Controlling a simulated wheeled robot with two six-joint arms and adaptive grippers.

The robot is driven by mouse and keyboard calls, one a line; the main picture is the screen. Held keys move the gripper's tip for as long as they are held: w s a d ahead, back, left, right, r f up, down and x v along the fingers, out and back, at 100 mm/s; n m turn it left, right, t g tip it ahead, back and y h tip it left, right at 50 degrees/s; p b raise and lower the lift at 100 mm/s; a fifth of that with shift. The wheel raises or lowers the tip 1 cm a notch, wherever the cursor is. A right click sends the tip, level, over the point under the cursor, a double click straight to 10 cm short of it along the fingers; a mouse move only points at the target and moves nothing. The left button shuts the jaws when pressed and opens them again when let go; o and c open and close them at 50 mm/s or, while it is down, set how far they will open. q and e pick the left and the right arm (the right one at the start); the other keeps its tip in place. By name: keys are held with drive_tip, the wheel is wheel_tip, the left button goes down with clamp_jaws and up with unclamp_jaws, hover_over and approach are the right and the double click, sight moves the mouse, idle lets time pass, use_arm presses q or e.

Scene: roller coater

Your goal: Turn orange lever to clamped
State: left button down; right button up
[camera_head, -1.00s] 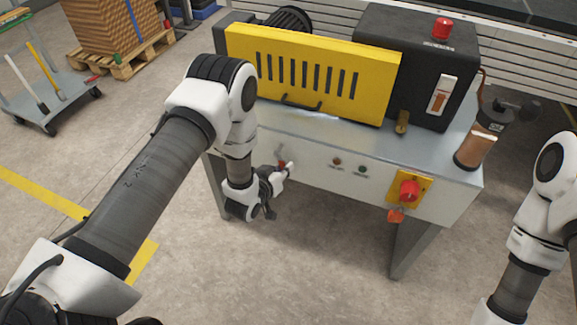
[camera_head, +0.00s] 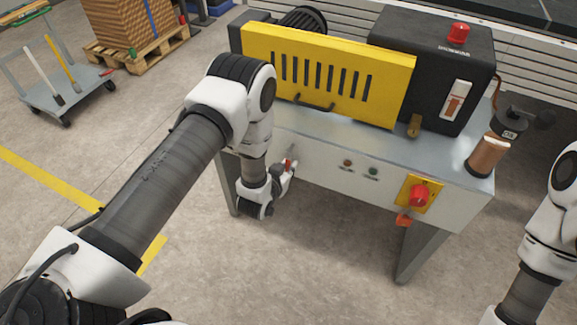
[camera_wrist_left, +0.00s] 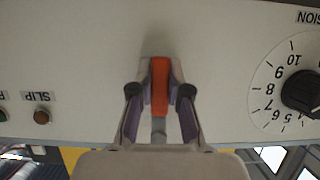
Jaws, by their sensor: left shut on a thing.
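The orange lever (camera_wrist_left: 159,86) is on the pale front panel of the machine. In the left wrist view it stands upright in the picture, between the two fingers of my left gripper (camera_wrist_left: 160,95), which is shut on it. In the head view my left gripper (camera_head: 285,170) is at the left part of the front panel, and only a small orange-red bit of the lever (camera_head: 289,163) shows. My right gripper is out of view; only part of my right arm shows at the right edge. I see no clamped marking.
A numbered dial with a black knob (camera_wrist_left: 301,92) is beside the lever in the wrist view. A SLIP button (camera_wrist_left: 41,117) is on the other side. A red rotary switch (camera_head: 419,195) is farther right on the panel. A yellow guard (camera_head: 325,75) is above.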

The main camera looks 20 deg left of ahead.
use_arm(q)
drive_tip(key=c, duration=1.1)
unclamp_jaws()
drive_tip(key=v, duration=1.2)
